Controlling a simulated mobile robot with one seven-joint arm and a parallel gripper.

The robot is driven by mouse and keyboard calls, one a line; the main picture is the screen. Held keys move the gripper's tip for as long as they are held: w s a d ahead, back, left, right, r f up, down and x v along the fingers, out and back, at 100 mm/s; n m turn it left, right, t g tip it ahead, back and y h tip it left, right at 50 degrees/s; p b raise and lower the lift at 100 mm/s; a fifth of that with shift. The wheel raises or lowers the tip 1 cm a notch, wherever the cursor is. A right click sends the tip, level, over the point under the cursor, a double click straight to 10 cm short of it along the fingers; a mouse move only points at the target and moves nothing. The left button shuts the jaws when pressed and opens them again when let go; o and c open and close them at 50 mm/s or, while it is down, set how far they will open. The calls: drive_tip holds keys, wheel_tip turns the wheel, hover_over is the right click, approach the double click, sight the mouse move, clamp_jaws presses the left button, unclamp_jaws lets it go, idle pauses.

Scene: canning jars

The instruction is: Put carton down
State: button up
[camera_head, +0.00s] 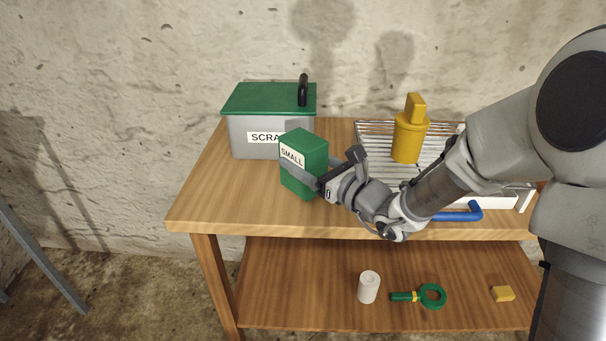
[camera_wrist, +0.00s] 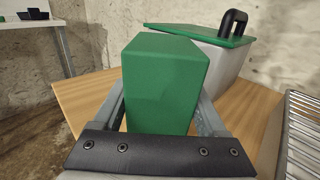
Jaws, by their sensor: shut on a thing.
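A green carton (camera_head: 311,160) with a white label reading "SMALL" is held between the fingers of my gripper (camera_head: 300,170). In the wrist view the carton (camera_wrist: 163,85) stands between the two grey fingers (camera_wrist: 162,110), one on each side. The carton is in front of the scrap bin, over the left part of the wooden table (camera_head: 205,195). I cannot tell whether its bottom touches the tabletop. The gripper reaches in from the right.
A grey bin (camera_head: 240,135) with a green lid and black handle, labelled "SCRA...", stands behind the carton. A yellow bottle (camera_head: 407,140) stands on a wire rack (camera_head: 375,135) to the right. The lower shelf holds a white cylinder (camera_head: 369,287), a green ring-headed tool (camera_head: 432,296) and a yellow block (camera_head: 502,293). The tabletop's front left is clear.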

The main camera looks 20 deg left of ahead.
drive_tip(key=shift+f+b, duration=0.35)
drive_tip(key=shift+f, duration=0.95)
drive_tip(key=shift+f, duration=0.2)
drive_tip(key=o, duration=1.4)
drive_tip(key=shift+o, duration=0.2)
drive_tip(key=shift+r, duration=0.2)
drive_tip(key=shift+d, duration=0.25)
drive_tip(key=p+v, duration=0.2)
drive_tip(key=v, duration=0.9)
drive_tip(key=shift+s+d, duration=0.2)
drive_tip(key=shift+s, duration=0.1)
